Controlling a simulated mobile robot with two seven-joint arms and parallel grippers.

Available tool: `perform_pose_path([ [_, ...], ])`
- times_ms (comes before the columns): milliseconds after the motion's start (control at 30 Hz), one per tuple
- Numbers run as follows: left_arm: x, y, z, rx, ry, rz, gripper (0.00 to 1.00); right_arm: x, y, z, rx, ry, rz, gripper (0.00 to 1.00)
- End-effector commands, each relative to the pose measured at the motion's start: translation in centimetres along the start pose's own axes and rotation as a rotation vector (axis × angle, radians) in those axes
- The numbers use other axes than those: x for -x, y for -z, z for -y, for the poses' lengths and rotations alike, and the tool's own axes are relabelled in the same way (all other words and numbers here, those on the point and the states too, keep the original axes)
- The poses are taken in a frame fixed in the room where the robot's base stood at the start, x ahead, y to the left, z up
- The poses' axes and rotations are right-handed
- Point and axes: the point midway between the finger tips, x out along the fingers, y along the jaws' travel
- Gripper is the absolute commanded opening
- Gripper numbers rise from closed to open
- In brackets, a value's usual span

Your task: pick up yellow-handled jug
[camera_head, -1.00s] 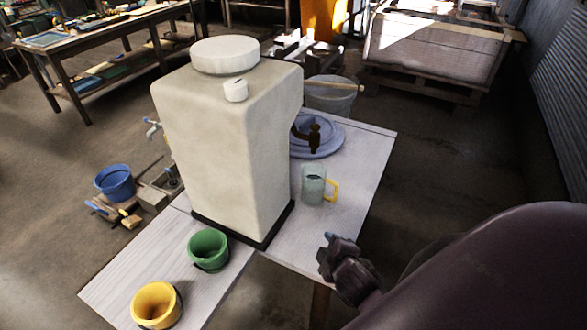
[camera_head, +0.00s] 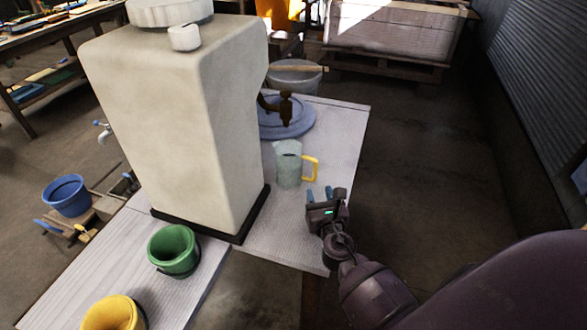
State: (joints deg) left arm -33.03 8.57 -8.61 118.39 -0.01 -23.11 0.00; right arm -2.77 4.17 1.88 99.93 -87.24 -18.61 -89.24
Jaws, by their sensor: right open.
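The yellow-handled jug (camera_head: 288,166) stands upright on the white table (camera_head: 338,140), to the right of the large cream tank. Its body is pale, see-through green-grey, and its yellow handle (camera_head: 312,168) points right. My right gripper (camera_head: 326,194) is just in front of the jug, slightly to its right and close to the handle. Its blue-tipped fingers are apart, with nothing seen between them. It appears apart from the jug. My left gripper is not in view.
The cream tank (camera_head: 185,120) fills the table's middle left. A blue disc (camera_head: 290,122) with a dark tap above it lies behind the jug. A green bucket (camera_head: 173,250) and a yellow bucket (camera_head: 112,314) stand at the front left. The floor right of the table is clear.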

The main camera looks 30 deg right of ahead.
Motion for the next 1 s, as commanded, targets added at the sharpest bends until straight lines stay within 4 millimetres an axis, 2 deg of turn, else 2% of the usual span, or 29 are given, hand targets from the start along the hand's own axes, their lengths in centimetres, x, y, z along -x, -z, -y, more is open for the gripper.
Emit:
perform_pose_path([
  [133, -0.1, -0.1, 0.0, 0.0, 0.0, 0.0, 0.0, -2.2, 0.0, 0.0, -0.002, 0.0, 0.001, 0.43],
  [467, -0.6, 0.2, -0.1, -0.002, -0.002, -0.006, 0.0, -4.5, 0.1, 0.3, -0.003, 0.001, 0.0, 0.43],
  [700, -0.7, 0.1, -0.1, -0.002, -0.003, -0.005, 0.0, -7.7, 0.2, 0.8, -0.004, 0.0, -0.001, 0.43],
  [833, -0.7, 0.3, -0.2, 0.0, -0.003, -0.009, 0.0, -8.6, 0.2, 0.8, -0.004, 0.001, -0.001, 0.43],
  [1000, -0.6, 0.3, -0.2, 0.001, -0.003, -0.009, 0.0, -8.8, 0.2, 0.8, -0.004, 0.001, -0.001, 0.43],
])
